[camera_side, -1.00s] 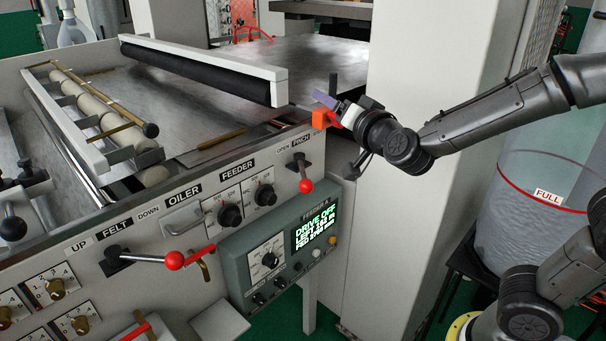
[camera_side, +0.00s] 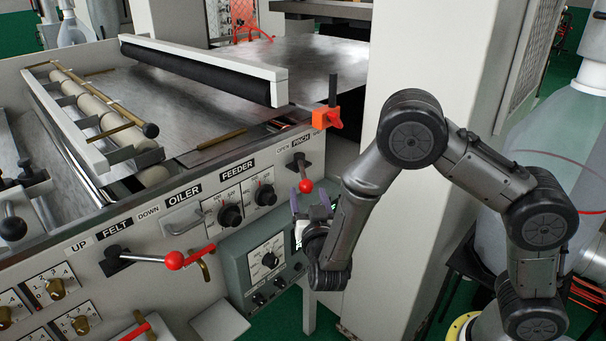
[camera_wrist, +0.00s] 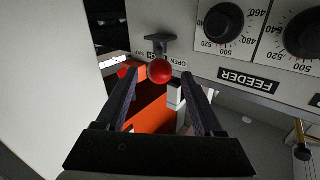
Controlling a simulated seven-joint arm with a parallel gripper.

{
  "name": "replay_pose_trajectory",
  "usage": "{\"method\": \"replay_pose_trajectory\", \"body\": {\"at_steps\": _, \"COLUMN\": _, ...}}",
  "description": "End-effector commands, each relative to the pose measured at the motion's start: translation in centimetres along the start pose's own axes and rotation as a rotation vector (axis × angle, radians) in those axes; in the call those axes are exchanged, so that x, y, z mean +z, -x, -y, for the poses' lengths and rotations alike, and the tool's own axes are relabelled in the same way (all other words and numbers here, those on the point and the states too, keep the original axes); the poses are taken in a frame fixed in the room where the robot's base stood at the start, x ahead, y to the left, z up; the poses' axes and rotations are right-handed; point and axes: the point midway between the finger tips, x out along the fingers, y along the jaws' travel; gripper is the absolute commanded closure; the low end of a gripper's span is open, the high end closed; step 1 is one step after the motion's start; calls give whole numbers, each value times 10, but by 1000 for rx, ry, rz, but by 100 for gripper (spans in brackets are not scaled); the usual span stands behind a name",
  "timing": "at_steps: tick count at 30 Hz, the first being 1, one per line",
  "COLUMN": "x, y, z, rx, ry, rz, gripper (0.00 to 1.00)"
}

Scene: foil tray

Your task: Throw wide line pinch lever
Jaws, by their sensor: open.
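The pinch lever, a dark lever with a red ball knob (camera_side: 305,186), sits on the front panel under the OPEN and PINCH labels. Its knob hangs down, slightly right of its pivot. In the wrist view the red knob (camera_wrist: 159,71) appears between the two fingertips, below its dark pivot.
An orange clamp (camera_side: 326,118) sits on the table corner above the lever. Feeder dials (camera_side: 230,215) are to the left. A felt lever with a red knob (camera_side: 174,260) sticks out lower left. A pale column (camera_side: 400,70) stands at the right.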

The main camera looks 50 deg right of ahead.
Motion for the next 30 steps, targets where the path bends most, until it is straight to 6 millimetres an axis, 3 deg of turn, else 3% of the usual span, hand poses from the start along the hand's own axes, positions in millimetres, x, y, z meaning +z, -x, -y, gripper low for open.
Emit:
{"method": "replay_pose_trajectory", "body": {"at_steps": 9, "x": 0, "y": -63, "z": -1, "rx": 4, "ry": -1, "rz": -1, "gripper": 31}}
{"method": "replay_pose_trajectory", "body": {"at_steps": 15, "x": 0, "y": -88, "z": -1, "rx": 2, "ry": -1, "rz": 0, "gripper": 31}}
{"method": "replay_pose_trajectory", "body": {"at_steps": 28, "x": 0, "y": -97, "z": 0, "rx": -1, "ry": -1, "rz": -1, "gripper": 31}}
{"method": "replay_pose_trajectory", "body": {"at_steps": 30, "x": 0, "y": -96, "z": 0, "rx": -1, "ry": -1, "rz": -1, "gripper": 42}}
